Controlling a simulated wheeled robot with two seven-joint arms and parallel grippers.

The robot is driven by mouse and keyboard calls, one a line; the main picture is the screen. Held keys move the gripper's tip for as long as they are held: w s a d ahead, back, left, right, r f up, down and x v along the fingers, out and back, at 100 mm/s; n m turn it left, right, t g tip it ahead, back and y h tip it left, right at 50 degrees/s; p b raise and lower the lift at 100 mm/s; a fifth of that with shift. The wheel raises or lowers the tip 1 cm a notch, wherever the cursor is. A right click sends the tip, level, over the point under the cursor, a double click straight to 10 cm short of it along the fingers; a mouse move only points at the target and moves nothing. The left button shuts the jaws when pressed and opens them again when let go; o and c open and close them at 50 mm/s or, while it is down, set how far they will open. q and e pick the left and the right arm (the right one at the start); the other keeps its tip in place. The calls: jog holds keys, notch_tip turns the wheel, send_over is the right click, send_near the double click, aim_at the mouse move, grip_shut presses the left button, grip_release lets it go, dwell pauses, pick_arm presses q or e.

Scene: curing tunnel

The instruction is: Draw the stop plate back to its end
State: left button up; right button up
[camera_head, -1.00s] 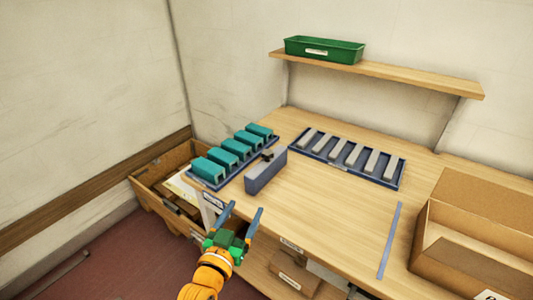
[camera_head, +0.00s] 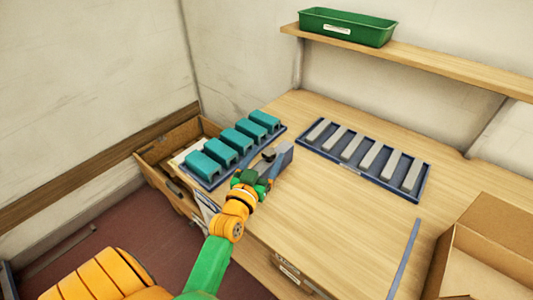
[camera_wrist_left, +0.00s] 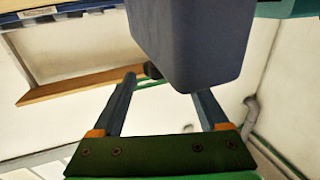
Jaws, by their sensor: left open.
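A blue-grey upright block (camera_head: 284,158), which I take for the stop plate, stands on the table beside the rack of teal blocks. A small dark knob (camera_head: 268,154) shows at its left side. My left gripper (camera_head: 262,174) is open at the near end of the block and partly hides it. In the left wrist view the block (camera_wrist_left: 185,40) looms large at the fingertips, overlapping the right finger; the dark knob (camera_wrist_left: 152,70) shows beside the left fingertip. Contact cannot be told. My right gripper is not in view.
A blue rack (camera_head: 216,183) with several teal blocks lies left, a blue tray (camera_head: 362,178) with several grey bars lies behind right. A cardboard box (camera_head: 490,240) stands right. A green bin (camera_head: 345,27) sits on the shelf (camera_head: 440,63). The table's middle is clear.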

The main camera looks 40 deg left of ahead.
pick_arm(q)
jog(key=shift+w+a+f, duration=0.1)
jog(key=shift+w+a, duration=0.05)
jog(key=shift+w, duration=0.35)
jog(key=shift+s, duration=0.15)
jog(key=c, duration=0.5)
grip_shut()
dwell(0.4)
